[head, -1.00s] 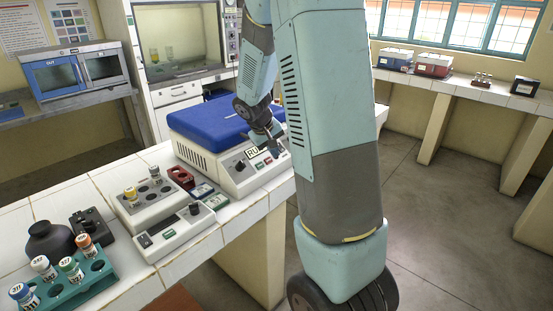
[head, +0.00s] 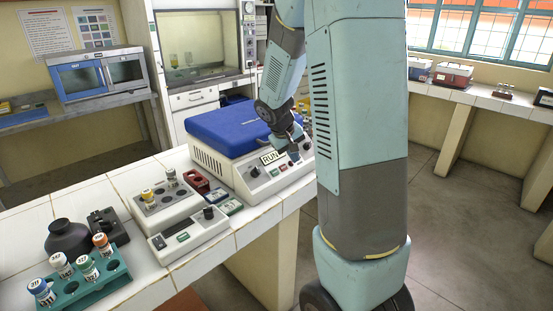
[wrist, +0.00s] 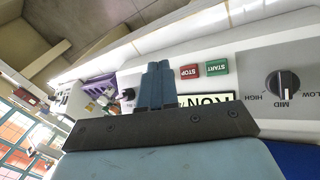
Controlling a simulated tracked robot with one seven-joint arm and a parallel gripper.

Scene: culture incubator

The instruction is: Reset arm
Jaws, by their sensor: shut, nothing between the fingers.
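My gripper (head: 297,146) is at the front right of a white machine (head: 213,165) with a blue lid (head: 232,126). In the wrist view its two fingers (wrist: 157,85) are together and empty. They appear in front of the panel, beside the red STOP button (wrist: 190,71) and green START button (wrist: 217,67). I cannot tell the exact gap between fingertips and panel.
On the tiled bench stand a teal rack (head: 72,291) of capped vials, a dark round bottle (head: 68,238), a grey block with vials (head: 163,202) and a small control box (head: 186,231). A side counter (head: 480,97) runs along the right. The floor between is clear.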

